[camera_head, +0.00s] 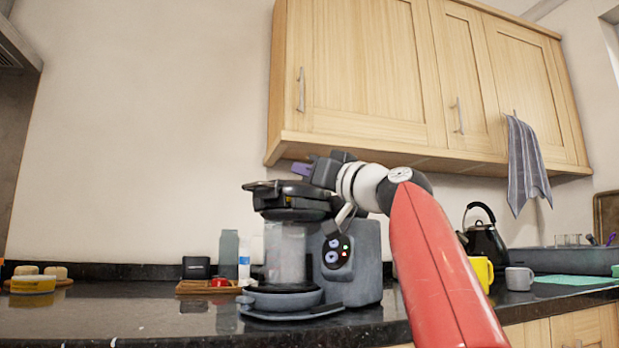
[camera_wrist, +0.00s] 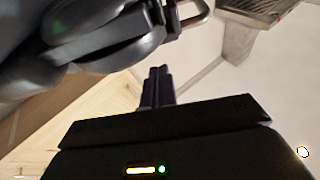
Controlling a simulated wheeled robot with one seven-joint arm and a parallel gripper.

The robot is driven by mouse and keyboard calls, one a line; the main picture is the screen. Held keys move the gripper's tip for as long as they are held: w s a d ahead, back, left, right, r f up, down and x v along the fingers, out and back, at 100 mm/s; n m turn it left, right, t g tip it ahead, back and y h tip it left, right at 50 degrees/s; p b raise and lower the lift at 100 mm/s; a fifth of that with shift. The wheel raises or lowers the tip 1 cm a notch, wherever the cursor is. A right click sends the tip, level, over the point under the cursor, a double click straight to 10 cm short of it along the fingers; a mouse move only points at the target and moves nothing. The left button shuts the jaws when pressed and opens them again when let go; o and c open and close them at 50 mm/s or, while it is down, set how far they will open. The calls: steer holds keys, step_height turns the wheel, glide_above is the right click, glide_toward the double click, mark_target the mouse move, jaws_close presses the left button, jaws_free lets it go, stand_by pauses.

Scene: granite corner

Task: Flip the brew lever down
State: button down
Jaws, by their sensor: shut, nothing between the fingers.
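The coffee machine (camera_head: 355,268) stands on the dark counter, with a clear glass container and a black top. A short silver bar (camera_head: 343,214), which looks like the brew lever, slants up from the machine's top right; my wrist hides its upper end. My gripper (camera_head: 301,169) is above the machine's top, pointing left, with purple fingers. In the wrist view my fingers (camera_wrist: 158,78) are together and hold nothing. The machine's dark rounded top (camera_wrist: 90,45) lies at the upper left there. A metal loop (camera_wrist: 196,14) shows beyond it; I cannot tell whether it is the lever.
Wooden wall cabinets (camera_head: 370,70) hang above and behind my arm. A yellow mug (camera_head: 482,271), a grey mug (camera_head: 519,279) and a black kettle (camera_head: 486,240) stand to the right. A small wooden board (camera_head: 200,287) with items lies left of the machine. The counter's front left is clear.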

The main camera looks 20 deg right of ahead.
steer(key=shift+s+a+f+b, duration=0.1)
steer(key=shift+a+f+b, duration=0.05)
steer(key=shift+f+b, duration=0.3)
steer(key=shift+f, duration=0.15)
